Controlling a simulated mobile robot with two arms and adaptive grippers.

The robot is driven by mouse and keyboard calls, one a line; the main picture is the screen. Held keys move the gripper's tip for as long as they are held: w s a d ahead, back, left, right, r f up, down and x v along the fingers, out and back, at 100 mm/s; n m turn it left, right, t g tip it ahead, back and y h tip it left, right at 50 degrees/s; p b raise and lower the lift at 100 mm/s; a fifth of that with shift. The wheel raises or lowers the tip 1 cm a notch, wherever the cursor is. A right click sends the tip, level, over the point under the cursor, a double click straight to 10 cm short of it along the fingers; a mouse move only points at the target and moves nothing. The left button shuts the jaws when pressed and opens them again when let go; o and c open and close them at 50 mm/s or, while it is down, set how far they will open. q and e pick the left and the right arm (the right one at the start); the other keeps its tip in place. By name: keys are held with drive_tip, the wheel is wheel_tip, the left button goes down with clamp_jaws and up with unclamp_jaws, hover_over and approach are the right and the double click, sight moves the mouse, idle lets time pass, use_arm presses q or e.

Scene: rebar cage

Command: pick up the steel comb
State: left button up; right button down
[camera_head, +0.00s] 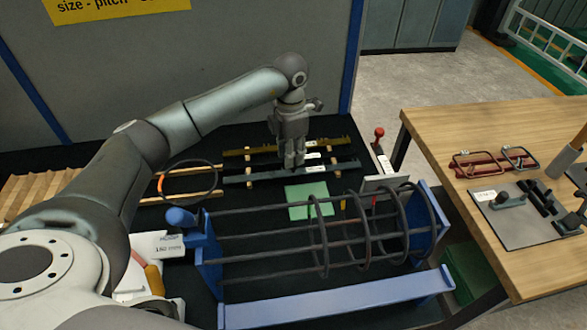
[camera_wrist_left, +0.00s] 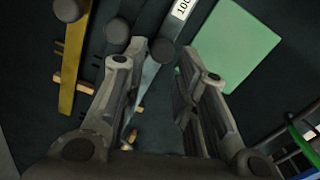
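The steel comb (camera_head: 325,169) is a long grey bar lying nearly left to right on small wooden supports on the black bench. It is the nearest of the combs in the head view. In the left wrist view the steel comb (camera_wrist_left: 154,72) runs between the two spread fingers of the left gripper (camera_wrist_left: 162,56), with a white label near the top. The fingers are open, and I cannot tell how far above the bar they are. My right gripper is not in view.
A yellow comb (camera_head: 325,145) lies behind. A green pad (camera_head: 309,200) lies in front. The rebar cage (camera_head: 330,236) between blue end plates (camera_head: 428,222) fills the bench front. A black ring (camera_head: 190,181) lies left, and a wooden table (camera_head: 440,128) stands right.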

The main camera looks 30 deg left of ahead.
use_arm(q)
wheel_tip(320, 180, down, 4)
drive_tip(key=shift+w+d+f+p, duration=0.1)
drive_tip(key=shift+d+p, duration=0.05)
drive_tip(key=shift+p, duration=0.4)
clamp_jaws()
